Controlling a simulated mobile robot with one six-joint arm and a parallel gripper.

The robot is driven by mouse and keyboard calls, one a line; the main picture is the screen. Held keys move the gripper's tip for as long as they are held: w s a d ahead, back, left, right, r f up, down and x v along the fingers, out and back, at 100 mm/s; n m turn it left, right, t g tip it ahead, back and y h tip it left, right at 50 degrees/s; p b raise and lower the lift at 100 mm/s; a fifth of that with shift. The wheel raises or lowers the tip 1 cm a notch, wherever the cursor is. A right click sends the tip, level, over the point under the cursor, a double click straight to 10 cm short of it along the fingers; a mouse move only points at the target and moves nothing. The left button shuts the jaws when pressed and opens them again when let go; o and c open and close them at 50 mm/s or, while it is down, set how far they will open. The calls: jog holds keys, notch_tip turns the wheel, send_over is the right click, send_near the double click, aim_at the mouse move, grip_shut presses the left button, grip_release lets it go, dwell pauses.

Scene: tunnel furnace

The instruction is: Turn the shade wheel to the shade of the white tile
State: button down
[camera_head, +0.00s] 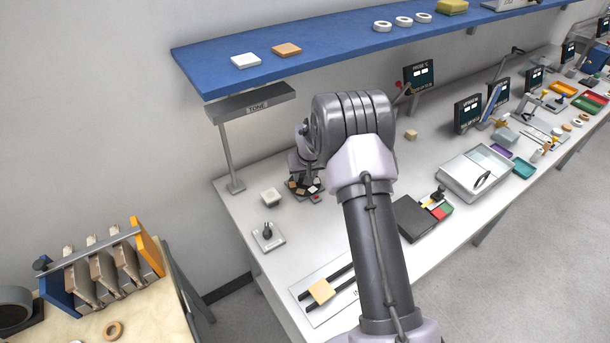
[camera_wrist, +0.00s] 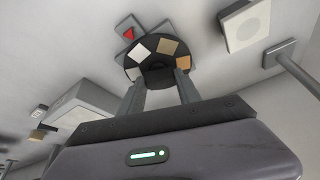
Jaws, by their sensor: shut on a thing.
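The shade wheel (camera_wrist: 157,69) is a dark disc with patches from whitish and cream to tan and orange-brown. In the head view the wheel (camera_head: 303,187) sits on the bench below my gripper, partly covered by it. A red triangular mark (camera_wrist: 129,34) lies beside the wheel; the cream patch is nearest it. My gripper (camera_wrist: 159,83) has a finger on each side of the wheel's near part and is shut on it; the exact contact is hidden. The white tile (camera_head: 271,195) lies on a small stand left of the wheel, and shows in the wrist view (camera_wrist: 246,25) at upper right.
A lamp marked TONE (camera_head: 250,103) stands on a post behind the white tile. The blue shelf (camera_head: 340,52) above holds another white tile (camera_head: 245,60) and an orange one (camera_head: 286,49). A small plate with a dark knob (camera_head: 267,235) stands in front. A black box (camera_head: 412,218) is to the right.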

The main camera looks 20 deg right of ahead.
jog(key=m+b, duration=0.1)
jog(key=m+h+b, duration=0.1)
jog(key=m+b, duration=0.1)
jog(key=shift+w+a+f+b, duration=0.1)
jog(key=shift+f+b, duration=0.2)
jog(key=m+b, duration=0.2)
jog(key=m+g+h+b, duration=0.1)
jog(key=m+b, duration=0.1)
jog(key=shift+a+h, duration=0.1)
jog(key=shift+h, duration=0.2)
jog(key=m, duration=0.1)
jog(key=m+g+b, duration=0.1)
jog(key=shift+w+r+m+h, duration=0.1)
jog(key=shift+r+m+h, duration=0.1)
jog(key=shift+m+h, duration=0.15)
jog(key=shift+r+m+g, duration=0.1)
jog(key=shift+m+g, duration=0.6)
jog(key=shift+m, duration=1.25)
jog(key=c, duration=0.8)
grip_release()
jog(key=shift+c, duration=0.2)
jog(key=shift+h, duration=0.25)
